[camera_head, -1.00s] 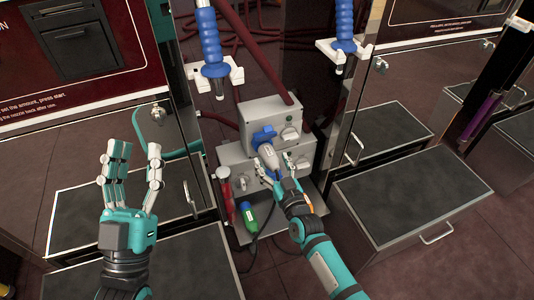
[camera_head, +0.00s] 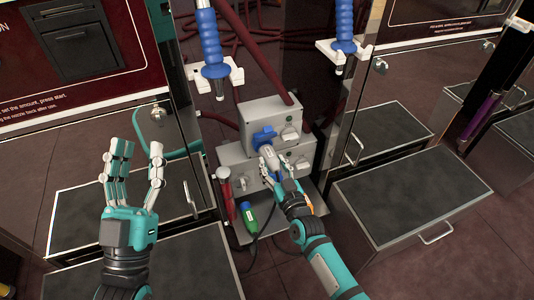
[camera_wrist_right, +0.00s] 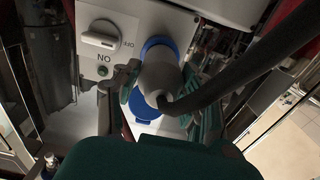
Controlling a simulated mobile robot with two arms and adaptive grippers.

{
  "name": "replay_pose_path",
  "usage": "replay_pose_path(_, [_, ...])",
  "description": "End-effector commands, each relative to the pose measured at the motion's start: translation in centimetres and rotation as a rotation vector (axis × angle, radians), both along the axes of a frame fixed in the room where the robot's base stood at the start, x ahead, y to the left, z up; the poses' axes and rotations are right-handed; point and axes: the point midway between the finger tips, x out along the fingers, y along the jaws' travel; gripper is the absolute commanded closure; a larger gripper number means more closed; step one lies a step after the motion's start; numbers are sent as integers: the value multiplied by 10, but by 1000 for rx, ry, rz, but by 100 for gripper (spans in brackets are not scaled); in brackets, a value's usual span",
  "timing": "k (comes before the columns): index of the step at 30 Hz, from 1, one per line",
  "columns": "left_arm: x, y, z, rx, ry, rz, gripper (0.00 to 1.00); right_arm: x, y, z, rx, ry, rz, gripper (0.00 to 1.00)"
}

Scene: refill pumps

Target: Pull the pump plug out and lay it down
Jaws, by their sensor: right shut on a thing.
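The pump plug is a grey plug body (camera_head: 268,155) at the blue socket (camera_head: 262,134) on the upper grey box. My right gripper (camera_head: 272,168) is closed around the plug. In the right wrist view the plug (camera_wrist_right: 158,76) sits between my right gripper's fingers (camera_wrist_right: 160,92), with a dark cable running off to the upper right. The blue socket rim (camera_wrist_right: 155,44) shows behind the plug; I cannot tell how deep the plug sits in it. My left gripper (camera_head: 138,160) is open and empty, raised at the left.
The upper grey box (camera_head: 284,116) has a rotary switch (camera_head: 290,133). A lower grey box (camera_head: 236,180) stands below it. A green bottle (camera_head: 249,216) and a red-handled tool (camera_head: 225,186) are close by. Blue nozzles (camera_head: 209,42) hang above.

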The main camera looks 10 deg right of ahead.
Motion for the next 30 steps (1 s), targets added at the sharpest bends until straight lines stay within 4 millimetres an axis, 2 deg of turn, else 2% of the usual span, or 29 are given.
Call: replay_pose_path(30, [19, 2, -38, 67, 239, 17, 60, -19, -4, 0, 0, 0, 0, 100])
